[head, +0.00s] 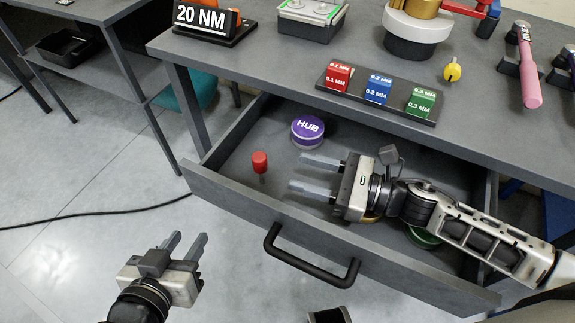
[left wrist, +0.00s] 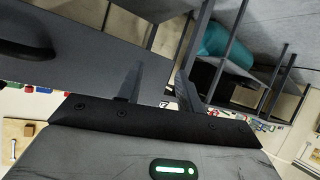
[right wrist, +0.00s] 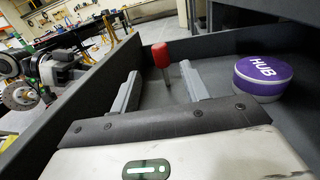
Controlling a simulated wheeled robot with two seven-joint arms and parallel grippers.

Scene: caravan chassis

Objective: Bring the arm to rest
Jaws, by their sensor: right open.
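My right gripper (head: 301,174) is inside the open drawer (head: 225,197), with its arm reaching in from the right. Its fingers are apart and nothing is between them; the right wrist view (right wrist: 158,80) shows this too. A red-capped pin (head: 260,162) stands in the drawer just beyond the fingertips, apart from them. A purple HUB tin (head: 308,132) lies in the drawer behind the gripper. My left gripper (head: 187,241) is outside, low in front of the drawer, with fingers apart and empty.
The drawer has a black handle (head: 305,265) on its front. A green round tin (head: 424,238) is partly hidden under my right arm. The desk top above holds a rack with red, blue and green blocks (head: 377,90) and a 20 NM sign (head: 205,20). The floor at left is clear except for a cable.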

